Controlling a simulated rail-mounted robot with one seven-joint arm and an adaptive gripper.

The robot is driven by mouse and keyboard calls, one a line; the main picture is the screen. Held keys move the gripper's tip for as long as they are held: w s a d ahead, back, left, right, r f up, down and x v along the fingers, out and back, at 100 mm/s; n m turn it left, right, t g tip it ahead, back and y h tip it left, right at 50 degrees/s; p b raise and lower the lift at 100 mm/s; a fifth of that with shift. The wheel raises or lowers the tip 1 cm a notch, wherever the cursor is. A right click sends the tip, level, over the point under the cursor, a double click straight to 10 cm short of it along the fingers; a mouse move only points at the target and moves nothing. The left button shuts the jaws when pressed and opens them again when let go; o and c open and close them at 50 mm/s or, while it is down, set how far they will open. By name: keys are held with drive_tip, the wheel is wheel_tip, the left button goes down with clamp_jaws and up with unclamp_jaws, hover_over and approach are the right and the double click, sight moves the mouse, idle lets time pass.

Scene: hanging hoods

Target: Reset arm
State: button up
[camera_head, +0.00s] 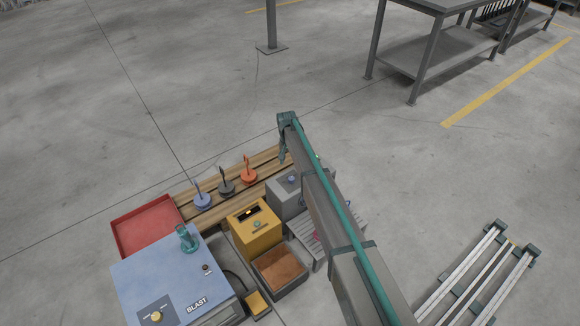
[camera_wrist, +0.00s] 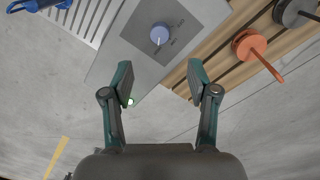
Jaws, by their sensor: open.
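My gripper (camera_wrist: 159,77) is open in the wrist view, with nothing between its fingers. Its fingers point toward a grey box with a blue knob (camera_wrist: 161,33). In the head view my gripper (camera_head: 283,153) hangs at the far end of my arm, near the wooden slatted rack (camera_head: 221,189) and this grey box (camera_head: 284,197). My arm hides part of the area right of the box. A blue disc (camera_head: 203,201), a dark disc (camera_head: 226,187) and an orange disc (camera_head: 248,176), each with an upright hook, stand on the rack.
A red tray (camera_head: 146,222), a blue BLAST machine (camera_head: 165,277), a yellow box (camera_head: 257,232) and a brown-filled bin (camera_head: 281,269) stand close by. A slatted grey stand (camera_head: 302,228) is partly behind my arm. Metal rails (camera_head: 470,285) lie right. Floor beyond the rack is clear.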

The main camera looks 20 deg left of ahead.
drive_tip(key=shift+r, duration=0.2)
idle(0.4)
drive_tip(key=s+d+f+n+g+p, duration=0.15)
drive_tip(key=s+d+f, duration=0.35)
drive_tip(key=s+d, duration=1.1)
drive_tip(key=s+d+f+n+g+p, duration=0.1)
drive_tip(key=s+d+f+p, duration=0.25)
drive_tip(key=s+d, duration=1.3)
drive_tip(key=s+d+r+m+g+p, duration=0.2)
drive_tip(key=s+d, duration=0.7)
drive_tip(key=s, duration=0.5)
drive_tip(key=s+d+r+m+g+p, duration=0.2)
drive_tip(key=s+d+r+p, duration=0.1)
drive_tip(key=s+d, duration=0.7)
drive_tip(key=s+p, duration=0.1)
drive_tip(key=s, duration=0.3)
drive_tip(key=shift+s+r+y, duration=0.15)
drive_tip(key=shift+s+y, duration=0.15)
drive_tip(key=shift+s, duration=0.05)
